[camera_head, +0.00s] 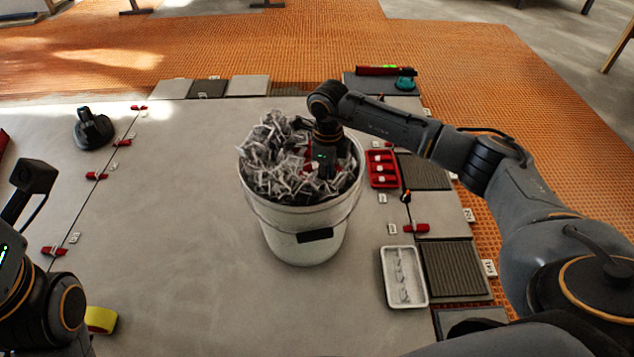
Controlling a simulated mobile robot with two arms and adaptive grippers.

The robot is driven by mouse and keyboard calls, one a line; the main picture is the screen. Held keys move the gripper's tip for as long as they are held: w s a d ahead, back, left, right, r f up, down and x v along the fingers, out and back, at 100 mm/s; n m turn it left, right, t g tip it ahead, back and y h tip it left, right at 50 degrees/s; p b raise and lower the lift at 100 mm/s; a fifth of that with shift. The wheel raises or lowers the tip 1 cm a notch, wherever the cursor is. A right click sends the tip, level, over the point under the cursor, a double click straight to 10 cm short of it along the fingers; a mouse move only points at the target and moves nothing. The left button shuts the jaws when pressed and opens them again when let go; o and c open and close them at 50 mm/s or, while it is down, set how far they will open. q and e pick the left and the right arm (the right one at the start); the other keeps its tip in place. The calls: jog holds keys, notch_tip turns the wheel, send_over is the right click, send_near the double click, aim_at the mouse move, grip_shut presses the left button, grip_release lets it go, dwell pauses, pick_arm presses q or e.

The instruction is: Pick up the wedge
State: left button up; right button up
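My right gripper (325,168) points down into the white bucket (300,240), which is heaped with pale clips (270,165). Its fingertips are hidden, so I cannot tell whether it is open or shut. A bit of red (308,165), possibly a wedge, shows beside it among the clips. Other red wedges sit along the tile joints, at the left (54,251), (96,176) and at the right (416,227). The red tray (383,182) right of the bucket has white pieces in it. Only part of my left gripper (6,255) shows at the left edge, its fingers out of frame.
A white tray (403,300) with grey pieces lies right of the bucket. A black suction-cup-like tool (93,130) stands at the back left. The grey floor left of the bucket is mostly clear.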

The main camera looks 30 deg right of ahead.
jog(key=shift+c, duration=1.3)
jog(key=shift+r, duration=0.1)
